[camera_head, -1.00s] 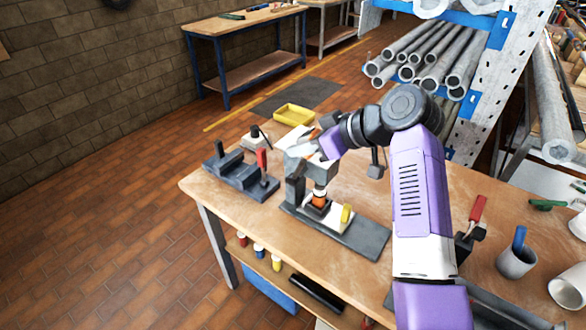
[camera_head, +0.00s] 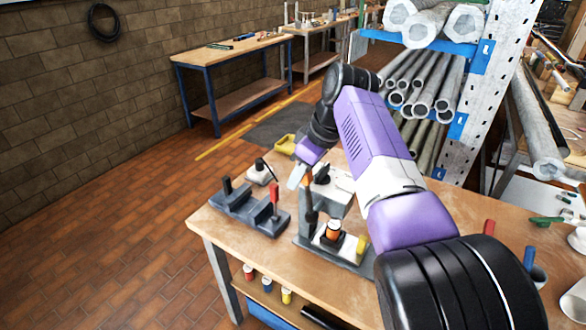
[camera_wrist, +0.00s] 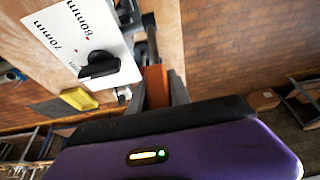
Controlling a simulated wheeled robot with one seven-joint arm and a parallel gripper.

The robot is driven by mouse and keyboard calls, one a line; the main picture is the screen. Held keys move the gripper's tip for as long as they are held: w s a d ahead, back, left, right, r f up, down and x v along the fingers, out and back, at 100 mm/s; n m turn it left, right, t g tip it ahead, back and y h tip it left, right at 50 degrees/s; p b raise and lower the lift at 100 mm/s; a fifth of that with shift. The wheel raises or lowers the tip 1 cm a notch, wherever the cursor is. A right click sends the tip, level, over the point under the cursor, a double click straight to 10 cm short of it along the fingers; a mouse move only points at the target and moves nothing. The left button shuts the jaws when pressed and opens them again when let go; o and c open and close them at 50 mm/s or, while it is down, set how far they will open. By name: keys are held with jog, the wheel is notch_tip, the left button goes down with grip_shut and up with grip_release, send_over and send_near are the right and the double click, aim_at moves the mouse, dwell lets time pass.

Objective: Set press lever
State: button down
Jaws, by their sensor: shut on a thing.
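The press (camera_head: 335,200) stands on the workbench. Its pale top panel (camera_wrist: 85,35) fills the upper left of the wrist view, with a black knob (camera_wrist: 98,66) and the marks 70mm and 80mm. The lever has a dark rod (camera_wrist: 151,40) and an orange grip (camera_wrist: 156,85). My gripper (camera_wrist: 160,92) is shut on the orange grip, with grey fingers on both sides of it. In the head view my gripper (camera_head: 298,177) is at the press's left side, and the grip is mostly hidden. An orange and white piece (camera_head: 333,230) sits under the press head.
A dark fixture (camera_head: 250,212) with a red handle (camera_head: 274,198) stands left of the press. A small white box (camera_head: 261,172) is behind it. A yellow peg (camera_head: 362,244) stands on the press base. Cups and tools lie at the bench's right.

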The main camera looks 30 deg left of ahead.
jog(key=shift+a+f, duration=0.1)
jog(key=shift+a, duration=0.1)
dwell(0.3)
jog(key=c, duration=1.2)
grip_release()
jog(key=shift+a, duration=0.1)
jog(key=b+v, duration=0.2)
jog(key=v, duration=0.5)
jog(key=shift+r, duration=0.4)
